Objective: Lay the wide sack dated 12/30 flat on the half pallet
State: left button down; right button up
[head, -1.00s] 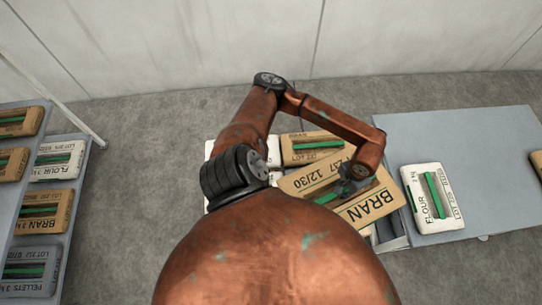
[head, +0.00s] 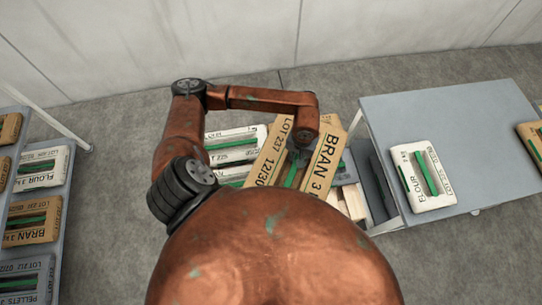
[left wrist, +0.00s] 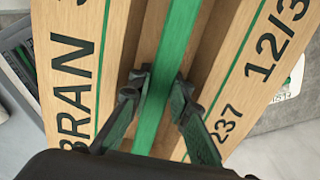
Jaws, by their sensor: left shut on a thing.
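The wide brown BRAN sack (head: 267,152), marked LOT 237 12/30, is held aloft at a slant in the head view. Its print and green centre band also fill much of the left wrist view (left wrist: 235,75). My left gripper (left wrist: 160,86) is shut on the green band at the sack's middle; in the head view the wrist covers part of it. Pale wooden slats (head: 352,204), apparently of the half pallet, show below and right of the sack. White sacks (head: 232,139) lie at the left below it. The held sack and my body hide much of this area. My right gripper is not in view.
A grey table (head: 450,120) at the right bears a white FLOUR sack (head: 423,176) and a brown sack (head: 531,142) at its edge. A rack at the left carries FLOUR (head: 42,168), BRAN (head: 32,220) and PELLETS (head: 25,280) sacks. The table's back half is clear.

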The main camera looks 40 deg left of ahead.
pick_arm(q)
jog(key=n, duration=0.1)
jog(key=w+f+n+b, duration=0.1)
jog(key=n, duration=0.1)
jog(key=w+f+n+b, duration=0.1)
jog(key=shift+a+n, duration=0.25)
jog(key=shift+n, duration=0.05)
jog(key=n+b, duration=0.1)
jog(key=w+f+n+b, duration=0.1)
jog(key=n, duration=0.1)
jog(key=shift+a, duration=0.2)
jog(key=w+a+f+n+b, duration=0.1)
jog(key=w+f+n+b, duration=0.2)
jog(key=n, duration=0.5)
jog(key=w+a+f+n+b, duration=0.1)
jog(key=w+f+n+b, duration=0.1)
jog(key=f+n+b, duration=0.5)
jog(key=s+a+f+n+b, duration=0.1)
jog(key=a+f+n, duration=0.1)
jog(key=a+f, duration=0.7)
jog(key=shift+s+a+f+b, duration=0.3)
jog(key=shift+a, duration=2.3)
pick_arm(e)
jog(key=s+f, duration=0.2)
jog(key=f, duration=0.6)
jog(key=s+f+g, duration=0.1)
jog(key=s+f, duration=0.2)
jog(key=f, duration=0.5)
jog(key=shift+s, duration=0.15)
